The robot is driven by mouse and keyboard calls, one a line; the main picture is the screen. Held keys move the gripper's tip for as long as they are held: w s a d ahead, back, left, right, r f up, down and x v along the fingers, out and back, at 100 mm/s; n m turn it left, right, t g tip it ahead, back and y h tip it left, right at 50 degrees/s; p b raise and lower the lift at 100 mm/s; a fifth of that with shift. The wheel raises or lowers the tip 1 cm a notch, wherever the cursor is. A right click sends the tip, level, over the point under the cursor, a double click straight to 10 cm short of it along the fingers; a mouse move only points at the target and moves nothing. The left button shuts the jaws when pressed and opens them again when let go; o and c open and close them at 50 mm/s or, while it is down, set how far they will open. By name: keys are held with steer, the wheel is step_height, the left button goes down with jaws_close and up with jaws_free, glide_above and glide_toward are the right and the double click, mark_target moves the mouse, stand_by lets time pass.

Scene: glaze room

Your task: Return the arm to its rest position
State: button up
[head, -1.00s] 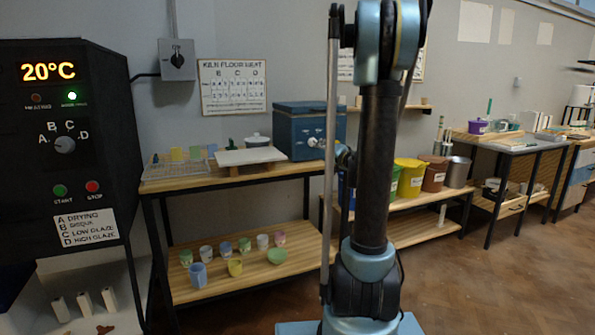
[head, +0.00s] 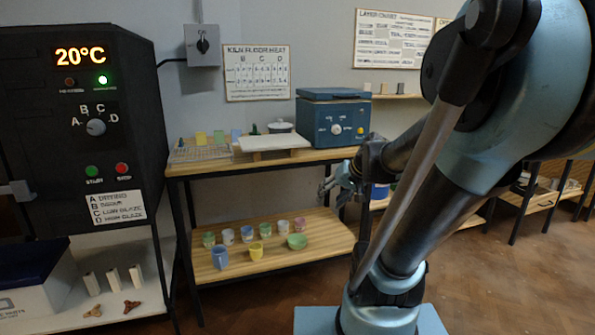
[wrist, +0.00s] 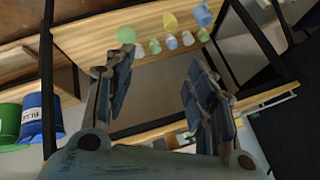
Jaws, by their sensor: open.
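My gripper (head: 336,183) is at the end of my arm, in front of the right end of the wooden shelf unit in the head view. In the wrist view my gripper (wrist: 158,90) shows its two dark padded fingers spread well apart, with nothing between them. My arm is bent, with its elbow large at the upper right of the head view. The lower shelf (wrist: 90,40) and its cups appear beyond the fingers in the wrist view.
The kiln panel (head: 95,120) stands at the left, reading 20°C. The lower shelf (head: 330,250) holds several cups and a green bowl (head: 297,241). A blue box (head: 315,120) sits on the upper shelf. Blue and green buckets (wrist: 40,118) show in the wrist view. Open floor (head: 500,290) lies at the right.

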steer(key=s+d+f+g+h, duration=0.2)
steer(key=s+d+f, duration=0.1)
steer(key=s, duration=0.5)
steer(key=s+d+f+g+h, duration=0.1)
steer(key=s+d+f+h, duration=0.2)
steer(key=s, duration=0.5)
steer(key=shift+d+f+g, duration=0.4)
steer(key=shift+d+f, duration=0.3)
steer(key=shift+d, duration=0.3)
steer(key=shift+w, duration=0.1)
steer(key=shift+w+f, duration=0.2)
steer(key=shift+w, duration=0.25)
